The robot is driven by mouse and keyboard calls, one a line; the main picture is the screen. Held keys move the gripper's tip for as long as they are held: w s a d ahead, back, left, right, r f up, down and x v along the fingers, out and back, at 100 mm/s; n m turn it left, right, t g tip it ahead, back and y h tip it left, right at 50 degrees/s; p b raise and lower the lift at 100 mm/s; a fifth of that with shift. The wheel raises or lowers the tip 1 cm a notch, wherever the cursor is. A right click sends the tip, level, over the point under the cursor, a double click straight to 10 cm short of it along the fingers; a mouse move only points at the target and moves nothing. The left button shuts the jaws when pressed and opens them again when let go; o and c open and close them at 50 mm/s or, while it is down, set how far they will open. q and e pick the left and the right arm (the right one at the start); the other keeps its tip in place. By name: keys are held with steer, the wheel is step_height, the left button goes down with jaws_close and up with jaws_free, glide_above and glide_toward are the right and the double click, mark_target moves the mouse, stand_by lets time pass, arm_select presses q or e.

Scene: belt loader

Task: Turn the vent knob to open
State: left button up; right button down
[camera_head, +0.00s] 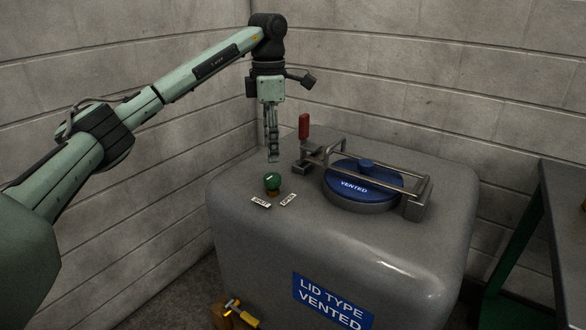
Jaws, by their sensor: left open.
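A green vent knob (272,181) stands on top of a grey tank (240,219), near its left side. Two small white labels lie in front of it, a left label (261,203) and a right label (288,199); their words are too small to read. My left gripper (272,158) points down just above and behind the knob. It is open and holds nothing; its fingers line up one behind the other in this view. A gap shows between the fingertips and the knob. My right gripper is not in the picture.
A blue round lid (361,187) marked VENTED sits right of the knob under a metal clamp bar (376,169) with a red handle (303,126). A yellow-handled valve (243,316) is low at the front. Block walls stand close behind and left; a dark bench (560,200) is at right.

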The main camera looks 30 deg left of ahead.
mark_target(272, 176)
arm_select(q)
step_height(272, 176, down, 8)
steer(key=shift+s+r, duration=0.15)
steer(key=shift+r, duration=0.1)
steer(key=c, duration=1.2)
